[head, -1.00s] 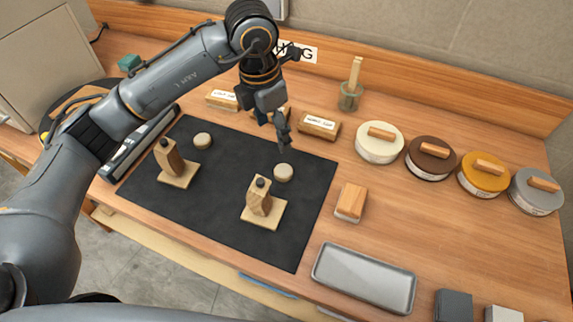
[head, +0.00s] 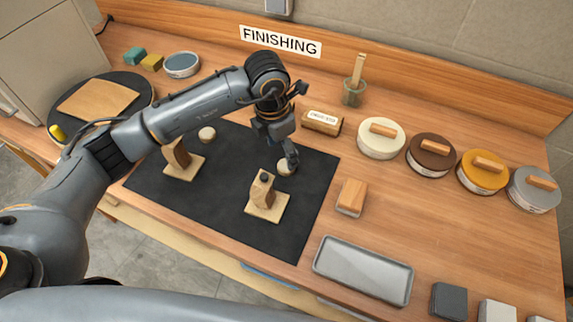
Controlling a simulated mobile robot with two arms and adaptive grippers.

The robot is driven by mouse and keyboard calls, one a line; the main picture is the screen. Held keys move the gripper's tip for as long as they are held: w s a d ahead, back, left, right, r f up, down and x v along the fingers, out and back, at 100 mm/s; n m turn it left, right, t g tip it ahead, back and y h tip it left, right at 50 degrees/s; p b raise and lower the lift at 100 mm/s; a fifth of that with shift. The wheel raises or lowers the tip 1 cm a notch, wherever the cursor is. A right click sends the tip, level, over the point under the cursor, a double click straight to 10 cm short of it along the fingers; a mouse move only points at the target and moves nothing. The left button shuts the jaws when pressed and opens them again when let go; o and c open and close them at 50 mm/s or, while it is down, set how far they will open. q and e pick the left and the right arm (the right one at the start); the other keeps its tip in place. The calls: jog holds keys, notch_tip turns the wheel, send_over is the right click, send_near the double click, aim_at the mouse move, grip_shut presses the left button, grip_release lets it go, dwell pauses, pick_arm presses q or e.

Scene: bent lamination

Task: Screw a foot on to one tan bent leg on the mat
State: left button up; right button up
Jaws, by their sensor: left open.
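Two tan bent legs stand on the black mat (head: 225,215), each on a square tan plate with a dark tip on top. One leg (head: 177,153) is at the left, the other leg (head: 262,193) nearer the middle. Two round pale feet lie on the mat. One foot (head: 207,135) is behind the left leg. The other foot (head: 285,169) is behind the middle leg, near the mat's right side. My left gripper (head: 290,160) is open, pointing down at this second foot and partly covering it. I cannot tell whether the fingers touch it. My right gripper is not in view.
A wooden sanding block (head: 351,197) and an empty grey tray (head: 363,272) lie right of the mat. Several lidded round tins, such as the white one (head: 380,140), line the back right.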

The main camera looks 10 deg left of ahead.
aim_at(285, 166)
pick_arm(q)
jog(key=shift+d+f+p, duration=0.1)
jog(key=shift+f+p, duration=0.2)
jog(key=shift+p, duration=0.15)
jog(key=f, duration=0.1)
jog(key=f+p, duration=0.1)
jog(key=f, duration=0.1)
jog(key=shift+w+d+f+p, duration=0.1)
jog(key=shift+d+f+p, duration=0.2)
jog(key=shift+p, duration=0.05)
jog(key=shift+f, duration=0.5)
jog(key=c, duration=0.9)
